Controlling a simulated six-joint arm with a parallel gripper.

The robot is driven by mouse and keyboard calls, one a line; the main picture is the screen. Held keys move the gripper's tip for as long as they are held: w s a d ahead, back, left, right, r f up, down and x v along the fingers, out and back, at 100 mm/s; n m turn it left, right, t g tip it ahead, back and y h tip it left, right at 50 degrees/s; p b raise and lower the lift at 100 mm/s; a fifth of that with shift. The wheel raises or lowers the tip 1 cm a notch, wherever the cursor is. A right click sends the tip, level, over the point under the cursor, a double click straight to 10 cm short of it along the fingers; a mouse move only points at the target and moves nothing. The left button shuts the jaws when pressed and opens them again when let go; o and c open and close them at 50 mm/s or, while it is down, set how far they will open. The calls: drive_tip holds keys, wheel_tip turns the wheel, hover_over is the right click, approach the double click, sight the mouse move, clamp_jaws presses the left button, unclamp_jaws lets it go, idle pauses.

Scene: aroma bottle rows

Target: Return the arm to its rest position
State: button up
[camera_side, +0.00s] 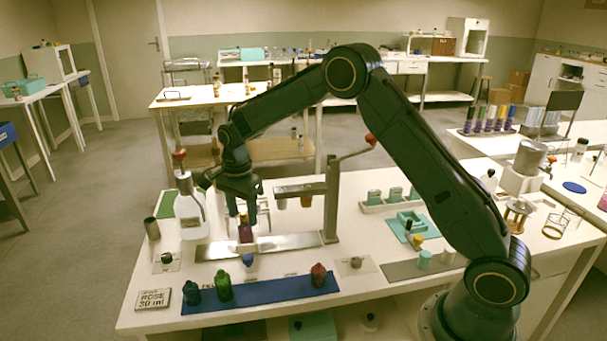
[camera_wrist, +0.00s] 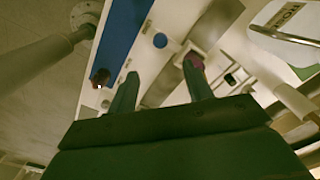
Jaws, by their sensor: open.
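My gripper (camera_side: 241,208) is open and points down over the left part of the white table. A small bottle with a purple body (camera_side: 246,233) stands just below the fingers on the grey metal base of a press stand. In the wrist view my gripper (camera_wrist: 160,75) shows two spread fingers with nothing held between them. A purple piece (camera_wrist: 194,62) shows by the tip of the right finger there; whether they touch I cannot tell. My arm is bent in a high arch from its base at the right.
A blue mat (camera_side: 265,294) holds dark blue (camera_side: 192,294), green (camera_side: 223,287) and red (camera_side: 318,275) bottles. The press stand (camera_side: 332,200) with a red-knobbed lever rises right of my gripper.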

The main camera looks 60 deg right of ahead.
drive_tip(key=shift+r, duration=0.1)
drive_tip(key=s+r+n+t, duration=0.3)
drive_tip(key=s+r+n, duration=0.5)
drive_tip(key=s+r, duration=0.8)
drive_tip(key=s+a+r+n+t, duration=0.1)
drive_tip(key=s+n, duration=0.9)
drive_tip(key=s, duration=1)
drive_tip(key=shift+a+r+t, duration=0.2)
drive_tip(key=shift+r+t, duration=0.6)
drive_tip(key=shift+r, duration=0.15)
